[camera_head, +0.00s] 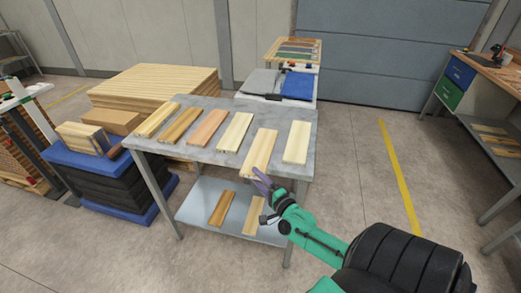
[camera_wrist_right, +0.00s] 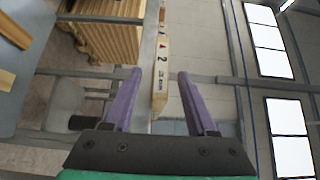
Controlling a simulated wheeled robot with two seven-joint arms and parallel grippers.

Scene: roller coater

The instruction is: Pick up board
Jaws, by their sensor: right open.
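Several wooden boards lie in a row on the grey metal table (camera_head: 180,149). The second board from the right (camera_head: 260,150), pale wood, sits nearer the table's front edge than the others. My right gripper (camera_head: 262,181) is open just in front of that board's near end. In the right wrist view, a narrow board edge (camera_wrist_right: 161,78) with a printed "2" and red marks shows between the spread purple fingers of my right gripper (camera_wrist_right: 160,76). Clear gaps show on both sides, and the fingers do not visibly touch it. My left gripper is not in view.
A large wood stack (camera_head: 150,80) and blue-topped stack (camera_head: 90,165) stand left. A workbench (camera_head: 490,75) stands right. The floor right of the table is clear.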

